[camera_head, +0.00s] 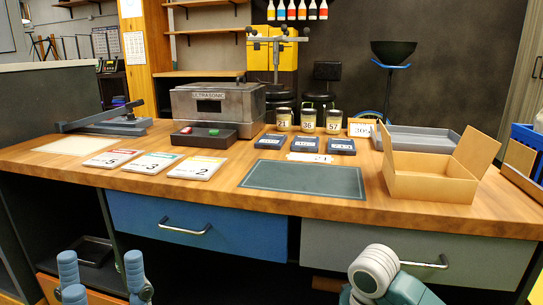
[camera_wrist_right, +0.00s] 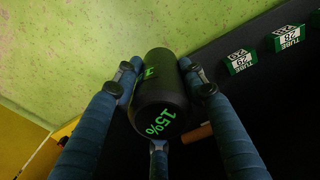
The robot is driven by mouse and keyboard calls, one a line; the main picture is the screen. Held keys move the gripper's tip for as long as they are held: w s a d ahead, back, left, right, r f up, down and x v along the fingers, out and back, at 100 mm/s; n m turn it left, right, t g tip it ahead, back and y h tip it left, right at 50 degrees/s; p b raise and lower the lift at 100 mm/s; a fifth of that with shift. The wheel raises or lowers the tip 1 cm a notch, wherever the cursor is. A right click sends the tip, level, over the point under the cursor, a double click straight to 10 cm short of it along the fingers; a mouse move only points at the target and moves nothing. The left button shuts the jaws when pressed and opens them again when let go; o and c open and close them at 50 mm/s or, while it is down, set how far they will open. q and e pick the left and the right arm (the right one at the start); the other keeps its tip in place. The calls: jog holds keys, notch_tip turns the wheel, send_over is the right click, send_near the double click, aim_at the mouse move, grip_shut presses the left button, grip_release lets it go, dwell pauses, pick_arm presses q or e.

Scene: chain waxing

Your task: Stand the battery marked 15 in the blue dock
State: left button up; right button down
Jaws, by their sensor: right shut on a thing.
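The battery (camera_wrist_right: 160,90) is a black cylinder with green "15%" lettering on its near end, in the middle of the right wrist view. My right gripper (camera_wrist_right: 163,78) is shut on it, with a blue finger on each side and a third below. In the head view only a pale and teal part of my right arm shows at the bottom; its gripper is hidden. My left gripper (camera_head: 101,262) is open and empty in front of the bench, at the bottom left of the head view. I cannot make out a blue dock in either view.
Small green boxes labelled "TUBE" (camera_wrist_right: 240,62) lie on a dark surface beside a green speckled one. The wooden bench (camera_head: 225,195) holds a dark mat (camera_head: 303,178), numbered cards, jars, an open cardboard box (camera_head: 428,188) and an ultrasonic cleaner (camera_head: 215,105). Drawers front it.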

jog(key=s+a+r+n, duration=0.2)
jog(key=a+r+n, duration=0.1)
jog(key=a+r, duration=0.7)
notch_tip(320, 180, up, 4)
jog(key=shift+s+a+f, duration=0.2)
jog(key=shift+s+a, duration=0.15)
